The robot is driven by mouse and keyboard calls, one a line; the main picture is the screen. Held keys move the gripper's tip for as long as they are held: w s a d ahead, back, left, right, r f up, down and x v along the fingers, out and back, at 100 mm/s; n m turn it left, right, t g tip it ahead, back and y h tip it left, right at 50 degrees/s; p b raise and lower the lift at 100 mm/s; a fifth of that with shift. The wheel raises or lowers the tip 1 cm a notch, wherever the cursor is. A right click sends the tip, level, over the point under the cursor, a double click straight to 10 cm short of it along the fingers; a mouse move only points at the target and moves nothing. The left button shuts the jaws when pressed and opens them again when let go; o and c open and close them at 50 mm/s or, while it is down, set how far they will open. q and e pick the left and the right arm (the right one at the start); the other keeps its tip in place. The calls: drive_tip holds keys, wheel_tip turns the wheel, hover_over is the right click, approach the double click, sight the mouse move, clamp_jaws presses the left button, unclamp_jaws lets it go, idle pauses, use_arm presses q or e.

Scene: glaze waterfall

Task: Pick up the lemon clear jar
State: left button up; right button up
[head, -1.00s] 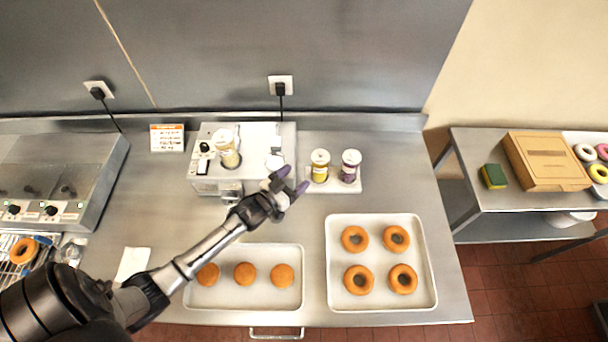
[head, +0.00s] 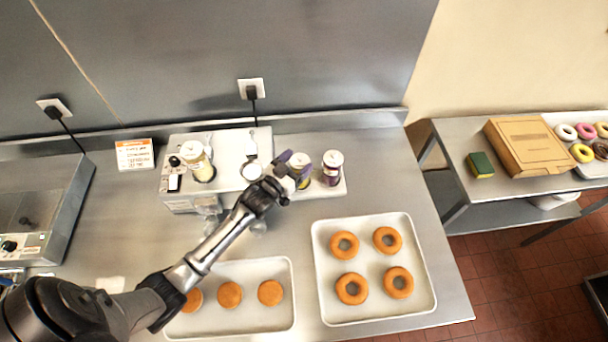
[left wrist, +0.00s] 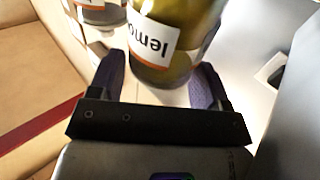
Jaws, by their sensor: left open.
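The lemon jar (head: 301,159) has a white lid and a yellow body. It stands on a small white tray (head: 341,187) and is partly hidden by my left gripper (head: 291,167). In the left wrist view the lemon jar (left wrist: 170,35) is large, with a white label reading "lemo" upside down. The left gripper (left wrist: 158,82) is open, its two purple fingers on either side of the jar's lower part in that view. I cannot tell whether they touch it. My right gripper is not in view.
A purple jar (head: 332,167) stands close to the right of the lemon jar. A white machine (head: 228,150) holding a pale-yellow jar (head: 197,160) is to the left. Trays of ring doughnuts (head: 374,312) and round doughnuts (head: 243,323) lie in front.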

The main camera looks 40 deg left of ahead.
use_arm(q)
drive_tip(key=shift+w, duration=0.9)
drive_tip(key=shift+s, duration=0.15)
drive_tip(key=shift+c, duration=0.6)
drive_tip(key=shift+r, duration=0.1)
drive_tip(key=c, duration=1.1)
